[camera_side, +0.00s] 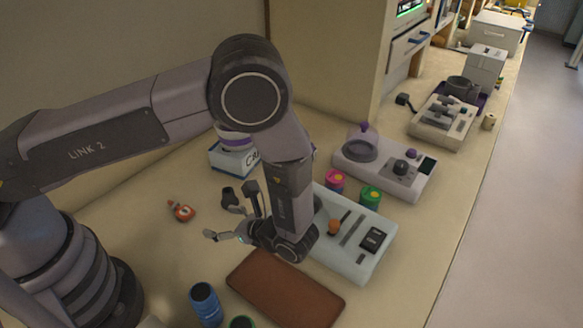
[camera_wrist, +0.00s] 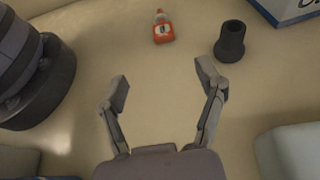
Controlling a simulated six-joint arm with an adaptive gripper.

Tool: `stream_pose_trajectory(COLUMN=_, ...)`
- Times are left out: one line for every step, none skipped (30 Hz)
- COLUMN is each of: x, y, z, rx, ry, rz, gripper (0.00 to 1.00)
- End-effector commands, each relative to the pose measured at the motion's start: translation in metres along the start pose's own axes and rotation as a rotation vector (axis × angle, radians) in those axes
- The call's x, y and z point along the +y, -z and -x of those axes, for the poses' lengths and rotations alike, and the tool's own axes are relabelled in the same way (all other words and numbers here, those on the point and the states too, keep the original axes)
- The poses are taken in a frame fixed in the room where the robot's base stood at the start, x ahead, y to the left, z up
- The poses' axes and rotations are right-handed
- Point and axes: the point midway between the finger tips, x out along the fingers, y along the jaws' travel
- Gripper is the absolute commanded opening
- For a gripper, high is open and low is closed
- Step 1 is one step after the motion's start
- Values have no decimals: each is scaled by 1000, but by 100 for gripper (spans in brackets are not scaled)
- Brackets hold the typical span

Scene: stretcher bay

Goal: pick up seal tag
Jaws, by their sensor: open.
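The seal tag (camera_side: 183,212) looks like a small red-orange piece with a pale round mark and a narrow tip. It lies on the beige counter in the side view, left of my gripper (camera_side: 224,222). In the wrist view the seal tag (camera_wrist: 163,30) is near the top centre, beyond the fingertips and roughly in line with the gap between them. My gripper (camera_wrist: 163,80) is open with its fingers spread wide, and only bare counter shows between them. It is apart from the tag.
A dark cylindrical piece (camera_wrist: 230,42) stands right of the tag. A brown pad (camera_side: 285,290), a blue ribbed container (camera_side: 205,304) and a pale instrument tray (camera_side: 350,262) are near my gripper. A blue-white box (camera_side: 232,160) stands behind.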

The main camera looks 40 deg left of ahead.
Motion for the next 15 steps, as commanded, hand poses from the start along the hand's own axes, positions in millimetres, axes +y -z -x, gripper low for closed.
stream_pose_trajectory(x=1, y=4, z=-4, rx=-12, ry=8, rz=-12, gripper=70)
stream_pose_trajectory(x=2, y=5, z=-6, rx=-15, ry=9, rz=-15, gripper=70)
stream_pose_trajectory(x=2, y=5, z=-11, rx=-19, ry=10, rz=-18, gripper=70)
stream_pose_trajectory(x=2, y=5, z=-16, rx=-20, ry=10, rz=-19, gripper=70)
stream_pose_trajectory(x=2, y=5, z=-21, rx=-20, ry=9, rz=-18, gripper=70)
stream_pose_trajectory(x=2, y=5, z=-29, rx=-19, ry=8, rz=-19, gripper=70)
stream_pose_trajectory(x=2, y=4, z=-35, rx=-19, ry=6, rz=-19, gripper=70)
stream_pose_trajectory(x=2, y=4, z=-42, rx=-19, ry=6, rz=-18, gripper=70)
stream_pose_trajectory(x=2, y=4, z=-50, rx=-19, ry=5, rz=-18, gripper=70)
stream_pose_trajectory(x=2, y=4, z=-56, rx=-20, ry=6, rz=-19, gripper=70)
stream_pose_trajectory(x=2, y=4, z=-62, rx=-18, ry=5, rz=-19, gripper=70)
stream_pose_trajectory(x=2, y=4, z=-69, rx=-17, ry=6, rz=-17, gripper=70)
stream_pose_trajectory(x=1, y=4, z=-74, rx=-18, ry=6, rz=-18, gripper=70)
stream_pose_trajectory(x=1, y=4, z=-78, rx=-18, ry=7, rz=-17, gripper=70)
stream_pose_trajectory(x=1, y=4, z=-82, rx=-17, ry=7, rz=-16, gripper=70)
